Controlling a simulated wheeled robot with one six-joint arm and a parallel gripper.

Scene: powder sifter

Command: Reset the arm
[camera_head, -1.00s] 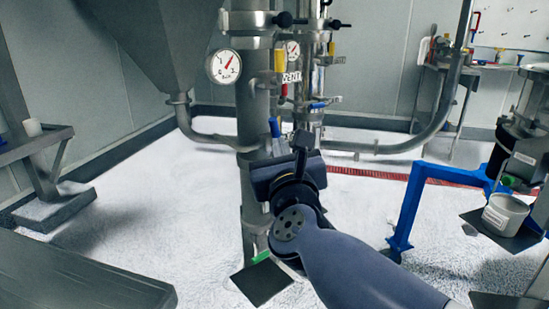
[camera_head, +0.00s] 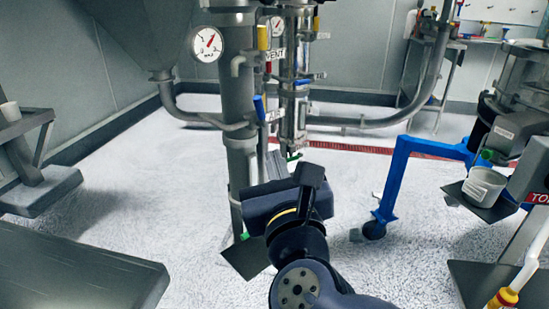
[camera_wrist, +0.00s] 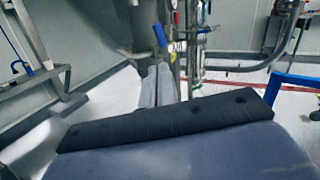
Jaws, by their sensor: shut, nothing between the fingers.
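My gripper (camera_wrist: 156,84) shows in the wrist view as two pale grey fingers lying side by side, shut and empty. In the head view my gripper (camera_head: 272,166) is partly hidden behind my dark wrist. It points away from me toward the steel pipe column (camera_head: 238,105) and appears close to it in the picture. I cannot tell the gap between them.
A pressure gauge (camera_head: 207,44) and a blue-handled valve (camera_head: 259,108) are on the pipework. A blue frame (camera_head: 396,178) stands to the right, near a white cup (camera_head: 484,186) on a dark plate. A dark tabletop (camera_head: 75,270) is at lower left. White floor (camera_head: 120,205) lies open between.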

